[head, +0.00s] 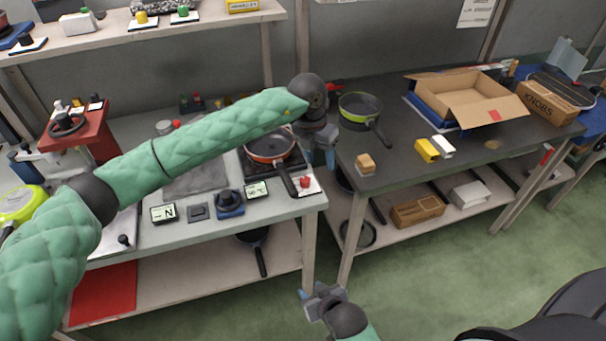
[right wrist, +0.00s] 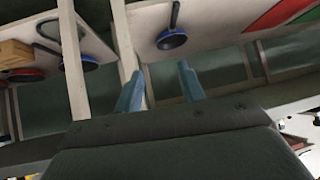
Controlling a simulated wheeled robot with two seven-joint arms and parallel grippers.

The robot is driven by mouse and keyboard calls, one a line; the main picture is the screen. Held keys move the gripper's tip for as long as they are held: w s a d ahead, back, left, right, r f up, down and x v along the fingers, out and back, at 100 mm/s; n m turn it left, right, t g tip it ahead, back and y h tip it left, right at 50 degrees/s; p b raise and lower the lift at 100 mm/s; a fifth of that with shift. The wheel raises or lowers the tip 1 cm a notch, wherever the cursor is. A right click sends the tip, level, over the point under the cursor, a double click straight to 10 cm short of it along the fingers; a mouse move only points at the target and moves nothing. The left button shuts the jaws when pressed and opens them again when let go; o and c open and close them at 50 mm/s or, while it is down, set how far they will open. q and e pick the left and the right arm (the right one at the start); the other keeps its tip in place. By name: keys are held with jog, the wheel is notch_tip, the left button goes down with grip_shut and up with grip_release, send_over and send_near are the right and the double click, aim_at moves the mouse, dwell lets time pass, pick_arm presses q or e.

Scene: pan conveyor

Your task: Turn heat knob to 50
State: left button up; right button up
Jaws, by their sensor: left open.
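A dark knob on a blue base (head: 229,204) sits near the front edge of the left workbench (head: 280,212). It appears to be the heat knob; its setting is too small to read. A small display (head: 257,190) with a temperature-like readout stands just right of it. My left gripper (head: 319,160) is open and points down by the bench's right end, right of the orange pan (head: 270,147) and apart from the knob. My right gripper (head: 318,293) is low in front of the benches; in the right wrist view its fingers (right wrist: 160,90) are apart and empty.
A red button on a white plate (head: 305,183) lies near the bench corner below my left gripper. Another display (head: 163,213) and a grey square (head: 198,212) lie left of the knob. A green pan (head: 360,107) and open cardboard box (head: 470,95) occupy the right table.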

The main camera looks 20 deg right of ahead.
aim_at(305, 178)
pick_arm(q)
jog(key=a, duration=0.1)
jog(key=w+a+y, duration=0.1)
jog(key=w+a+t, duration=0.1)
jog(key=shift+w+f+m+y, duration=0.15)
jog(key=shift+f+m+y, duration=0.15)
jog(key=shift+m, duration=0.1)
pick_arm(e)
jog(key=s+d+f+g+h, duration=0.1)
jog(key=s+f+g, duration=0.65)
jog(key=s, duration=0.35)
pick_arm(q)
notch_tip(305, 178, down, 8)
jog(key=p, duration=0.2)
jog(key=shift+r+p, duration=0.15)
jog(key=shift+p, duration=0.2)
pick_arm(e)
notch_tip(305, 178, down, 11)
jog(key=d, duration=0.1)
jog(key=shift+s+g, duration=0.35)
jog(key=shift+s, duration=0.1)
pick_arm(q)
jog(key=shift+c, duration=0.2)
pick_arm(e)
jog(key=shift+r, duration=0.1)
pick_arm(q)
jog(key=c, duration=0.9)
pick_arm(e)
jog(key=shift+s, duration=0.1)
